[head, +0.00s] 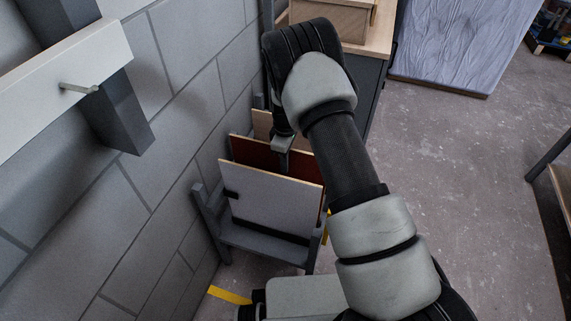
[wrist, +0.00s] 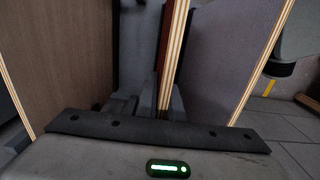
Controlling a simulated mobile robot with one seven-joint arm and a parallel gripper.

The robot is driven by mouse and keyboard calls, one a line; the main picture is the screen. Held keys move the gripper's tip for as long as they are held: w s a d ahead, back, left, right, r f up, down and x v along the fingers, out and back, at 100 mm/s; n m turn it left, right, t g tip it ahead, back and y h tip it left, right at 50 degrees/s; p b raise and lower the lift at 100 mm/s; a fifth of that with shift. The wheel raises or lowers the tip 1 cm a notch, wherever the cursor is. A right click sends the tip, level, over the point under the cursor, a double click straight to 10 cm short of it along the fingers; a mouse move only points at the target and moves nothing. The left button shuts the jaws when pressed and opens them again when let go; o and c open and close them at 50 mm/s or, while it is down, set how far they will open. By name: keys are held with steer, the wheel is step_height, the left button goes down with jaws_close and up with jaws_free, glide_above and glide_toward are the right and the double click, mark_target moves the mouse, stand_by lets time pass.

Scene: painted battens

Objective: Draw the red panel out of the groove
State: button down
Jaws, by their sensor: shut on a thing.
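The red panel (head: 252,153) stands upright in a dark grey rack (head: 262,245), between a pale grey panel (head: 270,203) in front and a tan panel (head: 262,122) behind. Its top edge shows pale, layered wood. My gripper (head: 283,146) reaches down from above and is shut on the red panel's top edge. In the wrist view the red panel (wrist: 167,45) runs edge-on between my fingers (wrist: 152,106). Its lower edge and the groove are hidden by the pale grey panel and the rack, so I cannot tell how deep it sits.
A grey block wall (head: 170,190) rises close on the left, with a white batten and peg (head: 75,87) on it. A wooden-topped cabinet (head: 372,40) stands behind the rack. Yellow tape (head: 229,295) marks the floor. Open floor (head: 470,190) lies to the right.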

steer(key=shift+r+p, duration=0.55)
steer(key=shift+r, duration=0.85)
step_height(320, 180, up, 3)
steer(key=shift+f+p, duration=0.1)
steer(key=shift+p, duration=0.65)
steer(key=shift+d, duration=0.1)
